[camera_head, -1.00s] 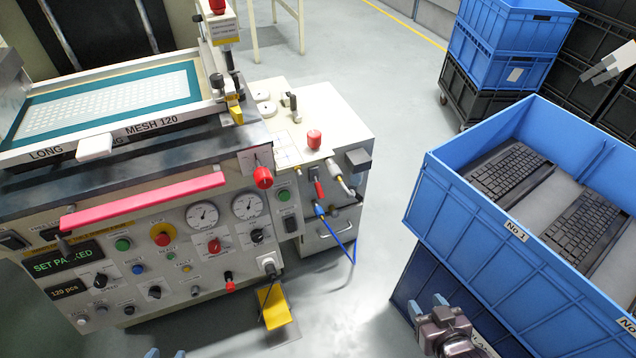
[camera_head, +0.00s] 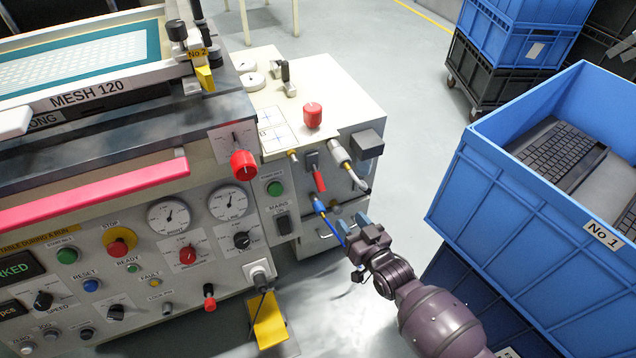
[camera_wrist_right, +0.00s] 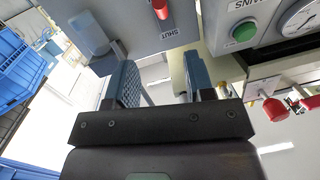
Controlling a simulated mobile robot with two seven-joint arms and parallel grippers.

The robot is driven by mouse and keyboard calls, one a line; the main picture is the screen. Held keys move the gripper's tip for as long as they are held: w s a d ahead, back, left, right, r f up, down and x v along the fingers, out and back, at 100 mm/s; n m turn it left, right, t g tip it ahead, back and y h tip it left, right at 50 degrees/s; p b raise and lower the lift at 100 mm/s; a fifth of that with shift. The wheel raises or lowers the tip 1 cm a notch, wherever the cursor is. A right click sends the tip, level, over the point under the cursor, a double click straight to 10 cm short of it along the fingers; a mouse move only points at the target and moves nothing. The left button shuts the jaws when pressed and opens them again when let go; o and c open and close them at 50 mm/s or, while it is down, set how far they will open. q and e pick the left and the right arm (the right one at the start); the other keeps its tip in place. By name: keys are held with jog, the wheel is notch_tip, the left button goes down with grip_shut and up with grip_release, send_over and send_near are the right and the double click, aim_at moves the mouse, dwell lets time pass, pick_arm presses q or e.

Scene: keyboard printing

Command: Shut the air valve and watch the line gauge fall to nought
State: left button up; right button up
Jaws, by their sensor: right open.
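The air valve looks to be the small red lever (camera_head: 319,181) on the front of the cream side cabinet, pointing down and slightly right. In the right wrist view a red handle (camera_wrist_right: 160,9) shows at the top edge, above the word SHUT. My left gripper is out of view.
A grey-tipped fitting (camera_head: 350,170) juts out right of the lever. A red knob (camera_head: 243,164) sticks out left. A blue crate (camera_head: 500,200) with keyboards stands at right; floor between is clear.

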jog(key=b, duration=0.2)
send_near(323, 189)
jog(key=shift+t+y, duration=0.3)
jog(key=shift+y, duration=0.1)
jog(key=x, duration=0.3)
jog(key=b+x, duration=0.1)
jog(key=x, duration=0.3)
jog(key=f+b+x, duration=0.1)
jog(key=x, duration=0.2)
jog(key=shift+w+d, duration=0.1)
jog(key=shift+w, duration=0.1)
jog(key=shift+w+a+r+b, duration=0.1)
jog(key=shift+w+a+b, duration=0.25)
jog(key=shift+w, duration=0.3)
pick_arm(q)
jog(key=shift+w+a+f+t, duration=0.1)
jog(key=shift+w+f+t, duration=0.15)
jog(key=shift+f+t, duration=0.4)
pick_arm(e)
jog(key=shift+w+r, duration=0.15)
jog(key=shift+w, duration=0.1)
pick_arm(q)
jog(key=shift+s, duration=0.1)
pick_arm(e)
grip_shut()
